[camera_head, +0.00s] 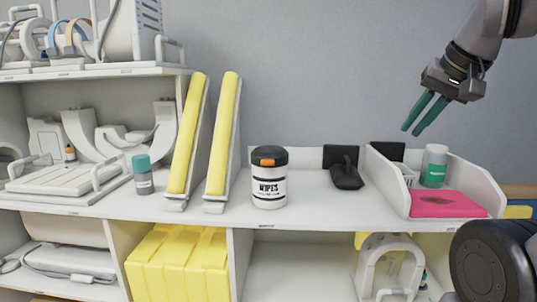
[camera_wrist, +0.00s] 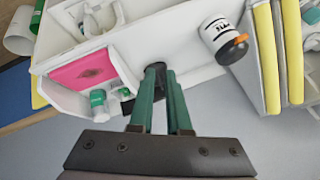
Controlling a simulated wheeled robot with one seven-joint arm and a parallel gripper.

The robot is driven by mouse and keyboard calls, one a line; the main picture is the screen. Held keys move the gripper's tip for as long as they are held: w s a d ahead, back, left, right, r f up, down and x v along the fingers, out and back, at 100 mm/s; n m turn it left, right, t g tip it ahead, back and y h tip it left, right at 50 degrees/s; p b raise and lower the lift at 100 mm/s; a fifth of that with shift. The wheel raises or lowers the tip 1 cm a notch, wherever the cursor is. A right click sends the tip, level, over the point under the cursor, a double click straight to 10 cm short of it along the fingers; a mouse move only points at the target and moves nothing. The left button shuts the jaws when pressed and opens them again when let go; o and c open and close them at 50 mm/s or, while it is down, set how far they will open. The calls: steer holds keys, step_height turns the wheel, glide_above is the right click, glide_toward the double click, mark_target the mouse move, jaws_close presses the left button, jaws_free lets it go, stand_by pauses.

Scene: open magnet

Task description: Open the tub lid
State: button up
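The tub is a white cylinder labelled "WIPES" (camera_head: 269,188) with a black lid (camera_head: 269,155) and an orange tab at the lid's front. It stands upright on the white shelf, and the lid looks shut. In the wrist view the tub (camera_wrist: 215,32) appears at the upper right with its dark lid (camera_wrist: 233,48) and orange tab. My gripper (camera_head: 425,114) has green fingers and is up in the air, above and to the right of the tub, well apart from it. The fingers are parted with a gap between them (camera_wrist: 170,75) and hold nothing.
Two tilted yellow pads (camera_head: 223,135) stand left of the tub. A black holder (camera_head: 345,172) is on its right. The shelf in front of the tub is narrow.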

mark_target(269, 157)
steer(key=shift+w+a+f, duration=0.15)
steer(key=shift+a+f, duration=0.1)
steer(key=shift+f, duration=0.1)
jaws_close()
steer(key=w+a+f+m+g+y, duration=0.3)
steer(key=a+f+g+y, duration=0.2)
steer(key=a+g, duration=0.15)
steer(key=w+a+f+m+g+y, duration=0.3)
steer(key=w+a+f+g+y, duration=0.15)
steer(key=a, duration=0.35)
steer(key=w+a+f+m+t+y, duration=0.4)
steer(key=w+f+m+t+y, duration=0.2)
steer(key=w+f+m+y, duration=0.5)
steer(key=w+a+r+h, duration=0.1)
steer(key=w+a+h, duration=0.1)
steer(key=a, duration=0.7)
steer(key=shift+w+r+m, duration=0.3)
steer(key=shift+r, duration=0.1)
steer(key=shift+a, duration=0.15)
